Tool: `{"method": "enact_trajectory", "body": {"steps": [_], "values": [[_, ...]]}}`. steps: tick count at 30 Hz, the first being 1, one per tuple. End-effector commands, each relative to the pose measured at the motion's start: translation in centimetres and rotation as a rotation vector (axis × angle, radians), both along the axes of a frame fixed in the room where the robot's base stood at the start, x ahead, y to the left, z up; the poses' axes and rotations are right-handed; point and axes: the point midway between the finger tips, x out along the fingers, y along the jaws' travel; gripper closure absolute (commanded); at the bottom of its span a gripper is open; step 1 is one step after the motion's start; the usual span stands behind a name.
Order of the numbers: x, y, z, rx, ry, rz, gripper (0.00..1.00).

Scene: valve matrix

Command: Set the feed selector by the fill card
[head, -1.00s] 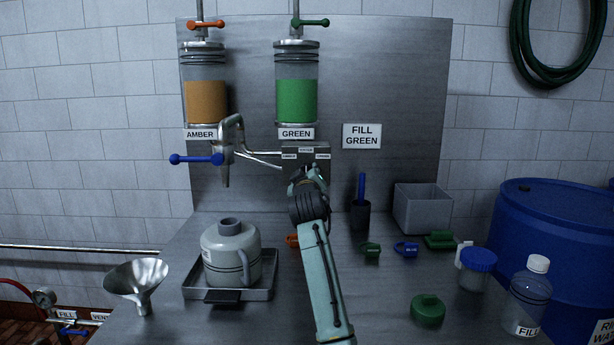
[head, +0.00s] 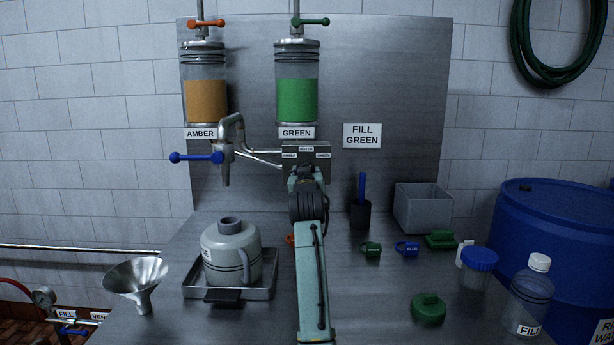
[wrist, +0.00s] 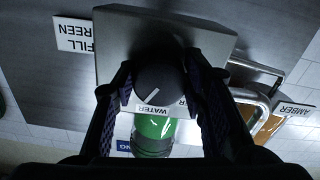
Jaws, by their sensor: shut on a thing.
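The feed selector is a grey metal box (head: 318,152) under the green tank, with AMBER, WATER and GREEN labels. Its round dark knob (wrist: 160,88) shows in the wrist view, and my arm hides it in the head view. My gripper (head: 306,176) is shut on the knob, one finger on each side. The knob's white mark slants toward the WATER label (wrist: 152,108), leaning to the FILL GREEN side. The fill card (head: 362,136) on the back panel reads FILL GREEN; it also shows in the wrist view (wrist: 76,34).
The amber tank (head: 206,100) and a blue-handled tap (head: 195,158) are left of the box. A grey jug (head: 230,255) stands in a tray (head: 262,292). A black cup (head: 360,215), a grey bin (head: 421,210) and several caps are at right.

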Motion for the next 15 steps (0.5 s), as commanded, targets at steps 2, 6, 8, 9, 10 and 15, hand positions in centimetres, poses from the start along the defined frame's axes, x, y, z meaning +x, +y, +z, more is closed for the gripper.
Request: {"method": "enact_trajectory", "body": {"steps": [2,6,8,9,10,15], "values": [[0.02,0.10,-0.13,0.066,0.002,0.001,0.89],[0.02,0.15,-0.12,0.170,0.002,0.002,0.89],[0.02,0.15,-0.12,0.208,0.002,0.001,0.89],[0.02,0.17,-0.11,0.230,0.002,0.001,0.89],[0.02,0.18,-0.11,0.246,0.002,0.001,0.89],[0.01,0.16,-0.10,0.315,0.002,0.000,0.89]]}}
